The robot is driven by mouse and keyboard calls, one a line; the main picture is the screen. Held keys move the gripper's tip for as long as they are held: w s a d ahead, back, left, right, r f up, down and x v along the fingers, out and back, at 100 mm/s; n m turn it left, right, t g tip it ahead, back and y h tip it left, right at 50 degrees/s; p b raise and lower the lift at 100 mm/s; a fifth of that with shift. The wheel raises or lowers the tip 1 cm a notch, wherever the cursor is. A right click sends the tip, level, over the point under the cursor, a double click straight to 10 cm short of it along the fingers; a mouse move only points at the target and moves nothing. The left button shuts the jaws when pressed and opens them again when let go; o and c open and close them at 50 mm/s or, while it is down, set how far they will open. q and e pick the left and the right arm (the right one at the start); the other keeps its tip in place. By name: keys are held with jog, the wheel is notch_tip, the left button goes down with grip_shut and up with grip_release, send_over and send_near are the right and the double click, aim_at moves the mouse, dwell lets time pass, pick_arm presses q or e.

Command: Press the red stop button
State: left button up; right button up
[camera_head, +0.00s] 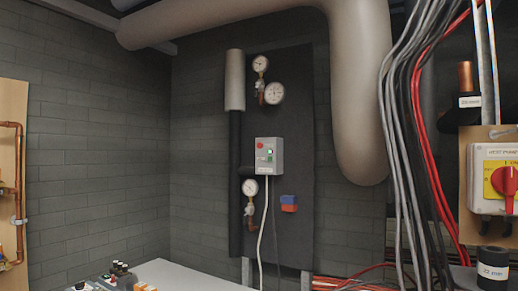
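A grey control box (276,169) is mounted on the dark panel on the back wall, near the middle of the view. A small red button (260,146) sits at its upper left, with another reddish spot close to it. A green lit spot (270,152) shows to the right of the red button. Nothing stands in front of the box. Neither of my grippers is in view.
Gauges (274,93) hang above and below the box. A pale table (185,274) with small items stands below left. Thick pipes (360,110) and loose cables (397,140) are to the right, beside a red rotary switch (503,182) on yellow.

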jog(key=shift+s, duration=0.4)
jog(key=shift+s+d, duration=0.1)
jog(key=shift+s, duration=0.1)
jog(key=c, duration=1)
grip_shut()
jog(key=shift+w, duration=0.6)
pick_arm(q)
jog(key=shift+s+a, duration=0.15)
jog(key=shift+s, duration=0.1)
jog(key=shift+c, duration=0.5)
